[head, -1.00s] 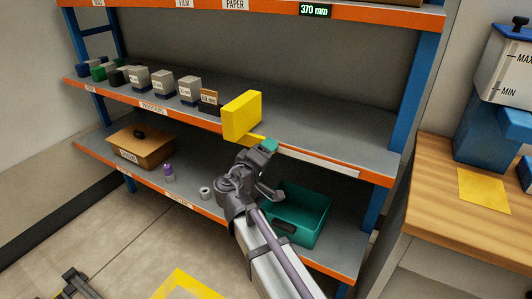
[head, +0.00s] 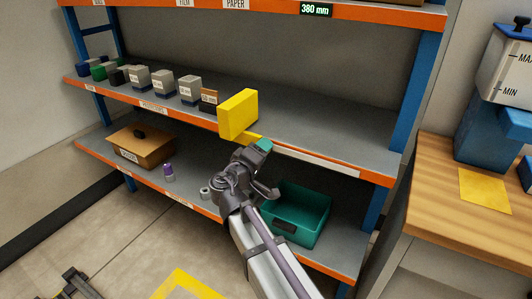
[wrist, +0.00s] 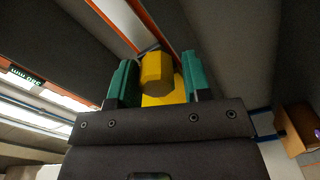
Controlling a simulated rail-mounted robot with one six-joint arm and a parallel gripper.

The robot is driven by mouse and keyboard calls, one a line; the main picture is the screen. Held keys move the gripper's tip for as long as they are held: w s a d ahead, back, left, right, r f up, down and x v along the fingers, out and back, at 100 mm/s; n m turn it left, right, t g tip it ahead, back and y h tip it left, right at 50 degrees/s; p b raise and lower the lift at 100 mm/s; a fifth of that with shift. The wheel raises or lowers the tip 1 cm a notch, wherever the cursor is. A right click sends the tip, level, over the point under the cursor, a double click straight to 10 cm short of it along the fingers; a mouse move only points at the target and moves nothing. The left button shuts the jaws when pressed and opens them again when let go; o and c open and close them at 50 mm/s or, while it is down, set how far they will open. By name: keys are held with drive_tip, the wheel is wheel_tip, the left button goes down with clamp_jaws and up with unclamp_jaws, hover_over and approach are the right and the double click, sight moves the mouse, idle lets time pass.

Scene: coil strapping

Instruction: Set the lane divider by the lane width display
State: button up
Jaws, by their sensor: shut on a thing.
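The yellow lane divider (head: 238,113) stands upright at the front of the middle shelf, with a yellow bar reaching right along the front edge. My gripper (head: 263,146) is at the shelf's front edge, right of the divider's block. In the wrist view its green fingers sit on either side of a yellow knob (wrist: 157,74), and it is shut on this part of the divider. The lane width display (head: 316,9) on the upper shelf edge reads 380 mm. It also shows in the wrist view (wrist: 25,76), upside down.
Several white-grey boxes (head: 163,83) and a small brown-fronted block (head: 208,99) stand left of the divider. The middle shelf is bare to its right. A teal bin (head: 300,213) and a cardboard box (head: 140,143) are on the lower shelf.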

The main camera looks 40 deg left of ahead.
drive_tip(key=shift+a+r, duration=0.15)
drive_tip(key=shift+a, duration=0.65)
drive_tip(key=o, duration=1)
drive_tip(key=shift+o, duration=0.2)
drive_tip(key=s+d, duration=0.1)
drive_tip(key=s, duration=1)
drive_tip(key=shift+d, duration=0.1)
